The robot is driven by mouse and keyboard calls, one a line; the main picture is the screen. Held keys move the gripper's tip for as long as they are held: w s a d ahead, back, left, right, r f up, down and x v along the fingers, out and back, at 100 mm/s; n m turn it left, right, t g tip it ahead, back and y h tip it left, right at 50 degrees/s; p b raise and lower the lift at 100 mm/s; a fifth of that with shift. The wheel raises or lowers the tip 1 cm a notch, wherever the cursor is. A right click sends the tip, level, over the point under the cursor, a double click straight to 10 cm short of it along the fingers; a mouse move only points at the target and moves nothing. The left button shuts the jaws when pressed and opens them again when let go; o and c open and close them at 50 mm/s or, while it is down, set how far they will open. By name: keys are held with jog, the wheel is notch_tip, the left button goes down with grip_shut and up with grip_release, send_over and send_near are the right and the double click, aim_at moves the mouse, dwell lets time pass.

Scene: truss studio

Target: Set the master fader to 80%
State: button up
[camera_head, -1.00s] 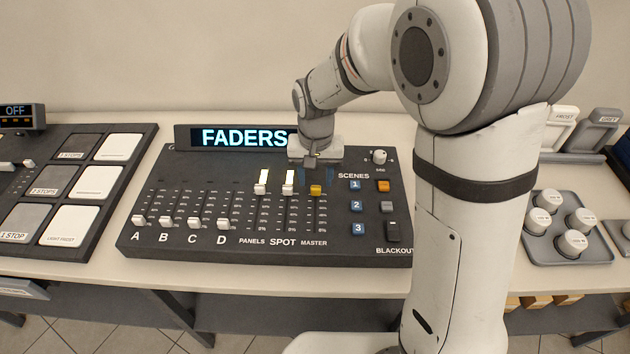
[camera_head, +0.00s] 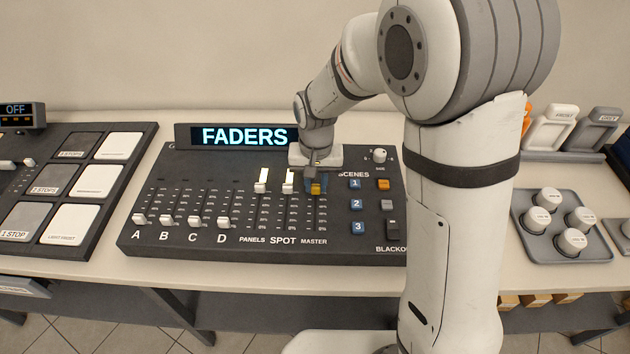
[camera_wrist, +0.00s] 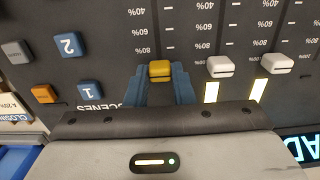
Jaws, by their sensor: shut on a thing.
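The master fader has a yellow cap (camera_head: 316,188) on the right-hand slot of the black fader console (camera_head: 150,245). My gripper (camera_head: 316,182) is shut on the cap from above. The exact reading at the cap is hard to tell in the head view, where the gripper partly covers the slot. The white panels cap (camera_head: 261,187) and white spot cap (camera_head: 288,187) stand to its left.
The display (camera_head: 245,136) reads FADERS. White caps A to D sit low in their slots at the left. Blue scene buttons (camera_head: 356,204), an orange button (camera_head: 383,184) and a blackout switch (camera_head: 393,228) lie to the right of the master slot.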

aim_at(315, 200)
grip_shut()
jog(key=shift+s+b, duration=0.35)
jog(key=shift+s, duration=0.7)
jog(key=o, duration=0.9)
grip_release()
notch_tip(315, 200, up, 8)
jog(key=shift+f, duration=0.1)
